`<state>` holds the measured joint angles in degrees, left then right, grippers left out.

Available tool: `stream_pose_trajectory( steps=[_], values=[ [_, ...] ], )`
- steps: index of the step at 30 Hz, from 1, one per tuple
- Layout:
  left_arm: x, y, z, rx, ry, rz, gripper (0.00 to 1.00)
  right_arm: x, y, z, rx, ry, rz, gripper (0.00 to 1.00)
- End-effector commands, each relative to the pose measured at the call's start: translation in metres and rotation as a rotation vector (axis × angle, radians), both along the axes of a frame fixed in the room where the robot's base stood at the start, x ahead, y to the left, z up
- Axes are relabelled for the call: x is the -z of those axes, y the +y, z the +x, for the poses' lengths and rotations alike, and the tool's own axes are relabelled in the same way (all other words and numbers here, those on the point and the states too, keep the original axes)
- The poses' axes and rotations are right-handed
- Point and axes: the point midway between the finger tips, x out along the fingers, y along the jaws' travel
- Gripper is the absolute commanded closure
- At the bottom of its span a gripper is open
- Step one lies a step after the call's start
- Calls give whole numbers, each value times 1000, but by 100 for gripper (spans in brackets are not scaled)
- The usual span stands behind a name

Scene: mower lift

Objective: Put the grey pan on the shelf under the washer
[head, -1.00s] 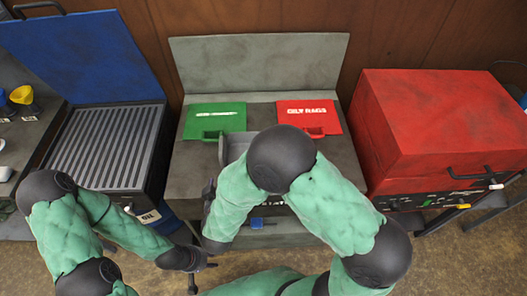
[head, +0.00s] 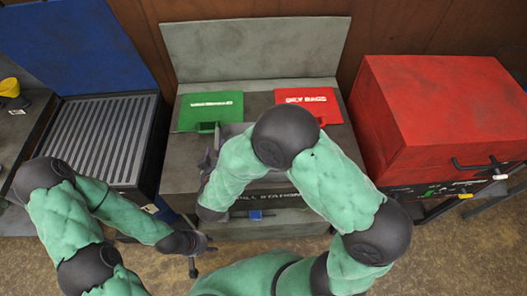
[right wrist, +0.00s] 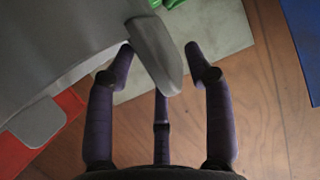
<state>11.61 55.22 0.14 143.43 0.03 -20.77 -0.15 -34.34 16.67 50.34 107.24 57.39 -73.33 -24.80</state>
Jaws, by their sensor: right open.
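The grey pan (head: 234,131) sits on the middle grey bench, mostly hidden behind my right arm in the head view. In the right wrist view the pan (right wrist: 45,40) fills the upper left, and its rounded grey handle (right wrist: 156,58) reaches between the fingers. My right gripper (right wrist: 166,45) is open around the handle; contact cannot be told. It also shows in the head view (head: 207,163) at the pan's left side. My left gripper (head: 206,243) is low in front of the bench, away from the pan; its opening is unclear. No readable label identifies the washer.
A ribbed-top unit (head: 105,137) with a raised blue lid stands left, a red box unit (head: 430,115) right. A green panel (head: 209,111) and a red "OILY RAGS" panel (head: 308,97) lie on the middle bench. A small blue item (head: 255,214) shows below its front edge.

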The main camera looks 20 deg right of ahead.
Motion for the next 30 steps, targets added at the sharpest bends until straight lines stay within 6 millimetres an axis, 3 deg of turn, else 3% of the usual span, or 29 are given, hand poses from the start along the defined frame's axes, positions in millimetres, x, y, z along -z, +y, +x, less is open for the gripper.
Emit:
stream_pose_trajectory(
  steps=[9,19,20,25,30],
  values=[
    [16,0,0,0,0,0,68,11,-14,38,3,0,0,47],
    [17,0,0,0,0,0,68,12,-15,44,1,0,0,47],
    [17,0,0,0,0,0,68,12,-15,44,1,0,0,53],
    [17,0,0,0,0,0,68,12,-15,44,1,0,0,100],
    [17,0,0,0,0,0,68,11,-15,45,1,-3,-1,100]
  ],
)
